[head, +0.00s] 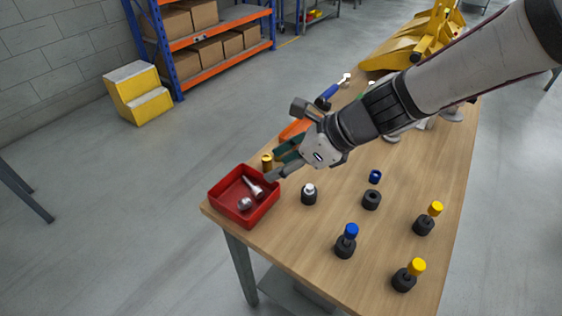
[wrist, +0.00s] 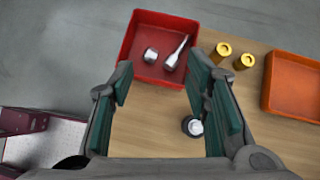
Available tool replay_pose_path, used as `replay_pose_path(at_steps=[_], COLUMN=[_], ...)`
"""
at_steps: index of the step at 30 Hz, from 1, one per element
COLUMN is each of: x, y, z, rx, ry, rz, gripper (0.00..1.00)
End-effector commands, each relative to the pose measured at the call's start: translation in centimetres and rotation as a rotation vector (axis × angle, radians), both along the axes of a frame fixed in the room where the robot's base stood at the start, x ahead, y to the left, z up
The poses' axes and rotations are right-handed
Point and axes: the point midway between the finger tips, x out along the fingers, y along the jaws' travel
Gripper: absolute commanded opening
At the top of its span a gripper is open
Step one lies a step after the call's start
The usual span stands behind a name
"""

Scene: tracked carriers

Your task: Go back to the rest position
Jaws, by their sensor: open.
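My gripper (head: 279,164) is over the near left end of the wooden table (head: 320,250), beside the red tray (head: 217,192). It also shows in the wrist view (wrist: 160,85), where its teal finger pads are wide apart with nothing between them. The red tray in the wrist view (wrist: 131,38) holds two silver metal pieces (head: 251,186). A black holder with a silver top (head: 309,194) stands on the table right of the tray. In the wrist view it lies beside the right finger.
Black holders with blue (head: 346,246) and yellow (head: 424,223) tops stand toward the right edge. A blue cap (head: 375,176) shows by a black ring (head: 371,200). Brass cylinders (wrist: 222,50) stand between the red tray and an orange tray (wrist: 292,86). A yellow machine (head: 405,48) is at the far end.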

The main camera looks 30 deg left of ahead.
Motion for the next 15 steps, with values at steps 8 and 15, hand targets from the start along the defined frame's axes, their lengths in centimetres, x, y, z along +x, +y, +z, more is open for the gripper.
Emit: replay_pose_path(at_steps=[8, 15], x=[0.0, 0.4], y=[0.0, -4.2], z=[0.0, 2.4], rx=[0.0, -0.048], ry=[-0.002, -0.191], rz=[0.001, 0.134], gripper=[0.44, 0.44])
